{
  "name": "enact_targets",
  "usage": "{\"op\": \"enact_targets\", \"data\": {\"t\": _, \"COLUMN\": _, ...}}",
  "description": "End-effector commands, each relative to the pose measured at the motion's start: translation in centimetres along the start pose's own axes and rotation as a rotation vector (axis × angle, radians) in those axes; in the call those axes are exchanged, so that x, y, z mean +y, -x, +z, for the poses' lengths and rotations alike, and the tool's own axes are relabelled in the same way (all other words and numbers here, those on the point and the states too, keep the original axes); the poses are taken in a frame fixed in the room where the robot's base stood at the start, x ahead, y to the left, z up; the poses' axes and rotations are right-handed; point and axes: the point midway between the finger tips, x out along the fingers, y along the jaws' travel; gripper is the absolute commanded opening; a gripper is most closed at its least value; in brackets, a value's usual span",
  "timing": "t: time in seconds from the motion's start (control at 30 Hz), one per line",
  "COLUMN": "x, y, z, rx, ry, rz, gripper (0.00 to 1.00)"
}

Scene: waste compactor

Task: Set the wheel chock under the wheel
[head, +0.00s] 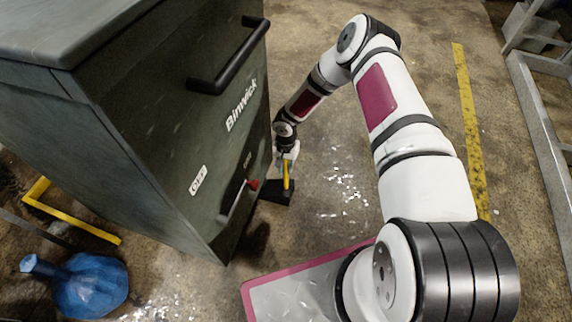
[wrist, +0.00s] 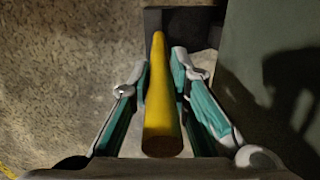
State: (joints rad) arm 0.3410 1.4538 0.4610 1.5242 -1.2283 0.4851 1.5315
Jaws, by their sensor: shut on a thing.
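The wheel chock is a black block (head: 276,192) with an upright yellow handle (head: 286,176). It is at floor level close beside the lower right edge of the dark green compactor (head: 150,150). My gripper (head: 288,152) points down and is shut on the yellow handle. In the wrist view the handle (wrist: 160,100) runs between the two fingers of my gripper (wrist: 161,75), with the black block (wrist: 190,28) beyond the fingertips. I cannot tell whether the block touches the floor. No wheel can be made out; the compactor's underside is hidden or in shadow.
The compactor has a black bar handle (head: 232,62) and a red-tipped lever (head: 240,197) on its side. A metal rack (head: 540,130) stands at right. The floor between is clear.

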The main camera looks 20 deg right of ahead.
Motion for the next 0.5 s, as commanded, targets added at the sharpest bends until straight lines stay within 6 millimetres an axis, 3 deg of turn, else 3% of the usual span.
{"op": "enact_targets", "data": {"t": 0.2, "x": -0.28, "y": 0.16, "z": -0.26, "rx": 0.005, "ry": -0.001, "rz": -0.007, "gripper": 0.0}}
{"op": "enact_targets", "data": {"t": 0.23, "x": -0.12, "y": 0.0, "z": -0.11, "rx": 0.002, "ry": -0.001, "rz": -0.003, "gripper": 0.24}}
{"op": "enact_targets", "data": {"t": 0.3, "x": -0.13, "y": 0.01, "z": -0.12, "rx": 0.002, "ry": -0.001, "rz": -0.004, "gripper": 0.37}}
{"op": "enact_targets", "data": {"t": 0.5, "x": -0.1, "y": 0.0, "z": -0.09, "rx": 0.002, "ry": 0.0, "rz": -0.003, "gripper": 0.37}}
